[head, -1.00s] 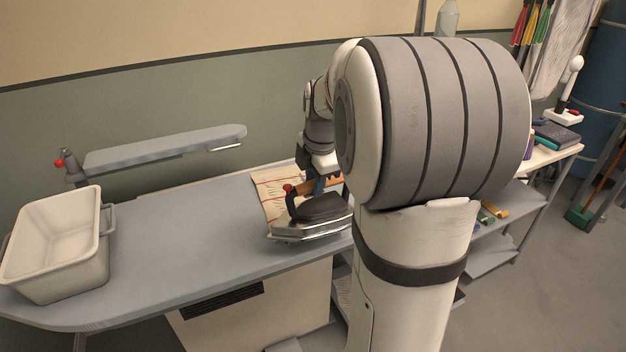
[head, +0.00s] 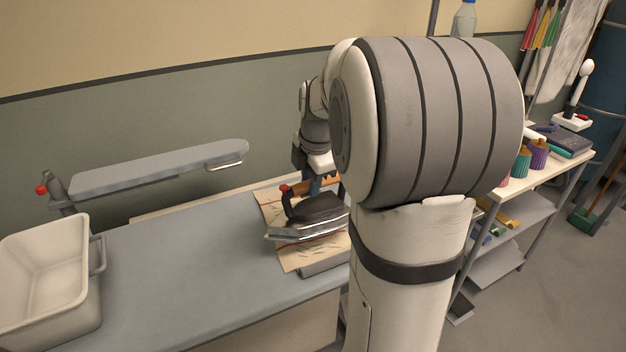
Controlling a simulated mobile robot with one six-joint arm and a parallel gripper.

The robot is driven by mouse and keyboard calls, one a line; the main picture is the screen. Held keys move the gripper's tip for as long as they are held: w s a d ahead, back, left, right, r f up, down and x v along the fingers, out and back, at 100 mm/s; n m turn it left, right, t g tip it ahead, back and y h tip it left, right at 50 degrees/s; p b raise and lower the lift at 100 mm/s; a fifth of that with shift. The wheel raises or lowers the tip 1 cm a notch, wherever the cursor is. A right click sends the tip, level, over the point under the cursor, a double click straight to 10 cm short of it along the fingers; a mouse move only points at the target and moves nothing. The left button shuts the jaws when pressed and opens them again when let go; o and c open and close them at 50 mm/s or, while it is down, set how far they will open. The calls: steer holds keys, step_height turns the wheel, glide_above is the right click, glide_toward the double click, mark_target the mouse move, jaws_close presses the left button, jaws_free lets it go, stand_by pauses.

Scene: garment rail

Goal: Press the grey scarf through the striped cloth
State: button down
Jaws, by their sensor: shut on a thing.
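My gripper (head: 318,184) is shut on the wooden handle of a dark iron (head: 318,208) with a shiny metal edge and a red knob. My arm hides part of the gripper. The iron is over the striped cloth (head: 300,257), a cream cloth with thin dark red stripes on the grey pressing board (head: 190,265). I cannot tell whether the iron's sole touches the cloth. A grey strip, seemingly the grey scarf (head: 325,266), shows at the cloth's front edge; the rest is hidden.
A cream basin (head: 45,262) stands on the board's left end. A narrow grey sleeve board (head: 160,167) rises behind. The board between basin and cloth is clear. A shelf at right holds thread spools (head: 538,152) and a dark book (head: 568,142).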

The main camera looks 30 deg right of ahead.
steer(key=w+r+p, duration=0.3)
steer(key=w+p, duration=0.6)
steer(key=w, duration=1.1)
step_height(320, 180, down, 7)
steer(key=b, duration=0.4)
steer(key=shift+s+d+f+n, duration=0.15)
steer(key=shift+d+n, duration=0.15)
steer(key=shift+d, duration=0.1)
steer(key=shift+f+b, duration=0.75)
steer(key=shift+s+f, duration=0.2)
steer(key=shift+f, duration=0.1)
stand_by(2.2)
steer(key=shift+r, duration=0.1)
